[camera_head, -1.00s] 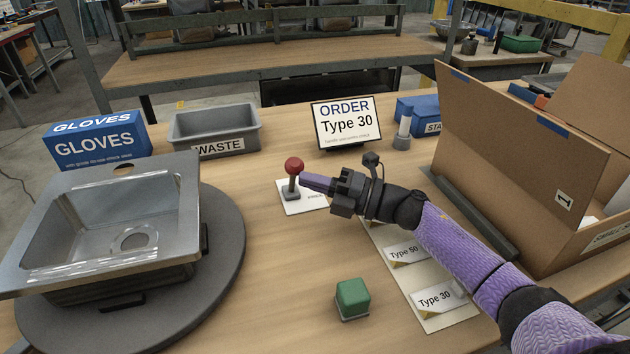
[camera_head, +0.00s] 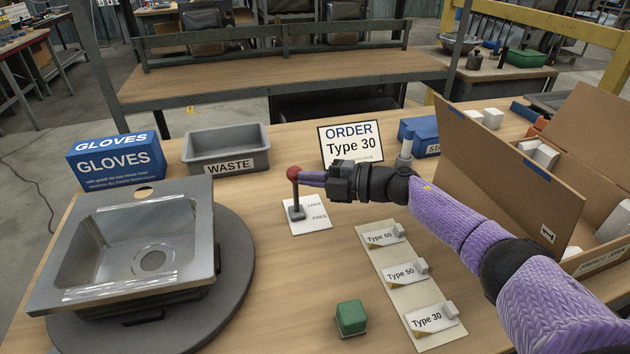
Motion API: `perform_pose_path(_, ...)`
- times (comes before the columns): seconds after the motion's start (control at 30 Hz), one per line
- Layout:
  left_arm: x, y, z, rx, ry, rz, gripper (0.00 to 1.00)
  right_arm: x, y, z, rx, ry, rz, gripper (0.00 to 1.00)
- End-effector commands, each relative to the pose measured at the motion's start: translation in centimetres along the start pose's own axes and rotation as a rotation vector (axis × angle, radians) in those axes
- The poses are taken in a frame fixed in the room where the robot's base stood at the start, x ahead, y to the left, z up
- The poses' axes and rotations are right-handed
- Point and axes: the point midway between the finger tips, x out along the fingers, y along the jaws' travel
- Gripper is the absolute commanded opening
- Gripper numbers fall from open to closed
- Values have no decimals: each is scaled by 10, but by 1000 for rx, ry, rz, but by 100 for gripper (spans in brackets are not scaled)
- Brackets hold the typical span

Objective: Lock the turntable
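The turntable (camera_head: 235,275) is a round dark grey disc at the left, with a steel sink (camera_head: 85,232) on it. The lock lever (camera_head: 298,196) has a red knob (camera_head: 293,173) and stands on a white plate (camera_head: 318,227) with the labels LOCK and FREE. The lever leans to the far side of the plate, towards the LOCK label. My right gripper (camera_head: 302,178) reaches in from the right, its purple fingertips at the knob, seemingly touching it. The finger gap is too small to tell. My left gripper is out of view.
A green block (camera_head: 351,317) and a label strip (camera_head: 392,273) lie in front. An open cardboard box (camera_head: 505,165) stands right.

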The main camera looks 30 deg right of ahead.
Motion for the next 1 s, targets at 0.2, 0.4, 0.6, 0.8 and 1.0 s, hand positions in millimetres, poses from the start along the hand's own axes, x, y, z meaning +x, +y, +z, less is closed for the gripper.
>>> perform_pose_path(0.2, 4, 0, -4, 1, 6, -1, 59, 11, 7, 15, 142, 0, -96, 0)
perform_pose_path(0.4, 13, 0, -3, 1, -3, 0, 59, 17, 9, 24, 247, 0, -167, 0)
perform_pose_path(0.6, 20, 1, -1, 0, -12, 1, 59, 21, 9, 29, 247, 1, -167, 0)
perform_pose_path(0.8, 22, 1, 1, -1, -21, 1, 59, 22, 11, 31, 245, 3, -167, 0)
perform_pose_path(1.0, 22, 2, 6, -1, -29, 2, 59, 22, 12, 32, 245, 2, -166, 0)
